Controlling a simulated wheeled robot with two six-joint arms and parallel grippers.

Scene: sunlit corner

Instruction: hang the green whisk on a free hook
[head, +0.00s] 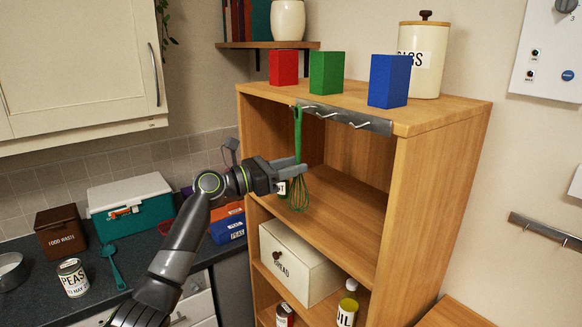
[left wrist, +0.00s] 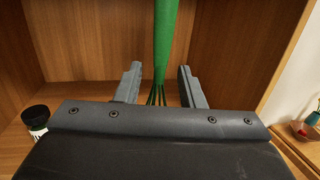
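The green whisk (head: 298,130) is upright, handle up and wires down, in front of the wooden shelf unit. Its top meets the left end of the metal hook rail (head: 345,117), apparently on the leftmost hook; the contact is too small to be sure. Several hooks to its right are bare. My left gripper (head: 298,168) is around the lower handle, just above the wires. In the left wrist view its fingers (left wrist: 160,85) stand apart, with a gap on each side of the green handle (left wrist: 165,45). My right gripper is not in view.
Red (head: 283,67), green (head: 326,72) and blue (head: 389,80) blocks and a white canister (head: 423,55) stand on the wooden shelf unit (head: 440,160). A bread box (head: 298,262) sits lower inside. Another hook rail (head: 546,232) is on the right wall. The counter at left holds several items.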

